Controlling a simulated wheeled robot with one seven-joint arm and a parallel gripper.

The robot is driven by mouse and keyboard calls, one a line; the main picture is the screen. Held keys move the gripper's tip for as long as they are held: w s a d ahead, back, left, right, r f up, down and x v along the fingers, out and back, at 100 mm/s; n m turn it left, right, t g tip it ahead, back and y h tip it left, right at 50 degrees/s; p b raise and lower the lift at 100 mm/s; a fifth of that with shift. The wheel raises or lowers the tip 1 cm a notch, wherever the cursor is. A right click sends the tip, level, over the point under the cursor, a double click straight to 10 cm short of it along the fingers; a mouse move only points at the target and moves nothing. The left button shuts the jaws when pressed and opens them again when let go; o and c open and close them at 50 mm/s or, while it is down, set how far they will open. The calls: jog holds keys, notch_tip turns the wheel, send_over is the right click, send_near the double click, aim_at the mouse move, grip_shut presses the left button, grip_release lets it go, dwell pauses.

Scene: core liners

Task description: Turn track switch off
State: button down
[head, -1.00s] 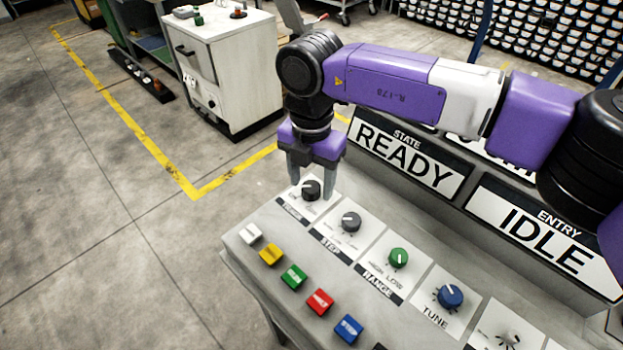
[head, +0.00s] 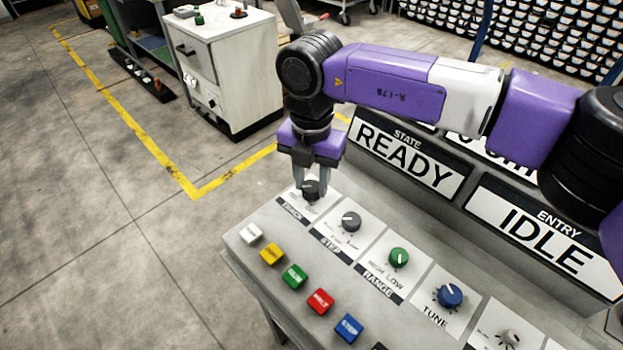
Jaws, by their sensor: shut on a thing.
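The track switch (head: 310,189) is a dark round knob with a light pointer mark, on a white plate (head: 291,203) at the far left end of the console's knob row. My gripper (head: 311,192) points straight down over it, with one finger on each side, and is shut on the knob. The fingers hide part of the knob and the plate's markings, so I cannot read its position. The plate's label is small and slanted.
Close by to the right are the step knob (head: 350,221), the green range knob (head: 399,257) and the blue tune knob (head: 450,295). Several coloured buttons, such as a yellow one (head: 271,254), line the front. Signs reading READY (head: 405,160) and IDLE (head: 543,238) stand behind.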

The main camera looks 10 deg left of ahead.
jog(key=n, duration=0.8)
jog(key=shift+n+p, duration=0.35)
jog(key=shift+n, duration=0.05)
jog(key=n, duration=0.3)
jog(key=shift+n, duration=2.3)
jog(key=c, duration=0.9)
grip_release()
jog(key=shift+c, duration=0.2)
jog(key=shift+r, duration=0.15)
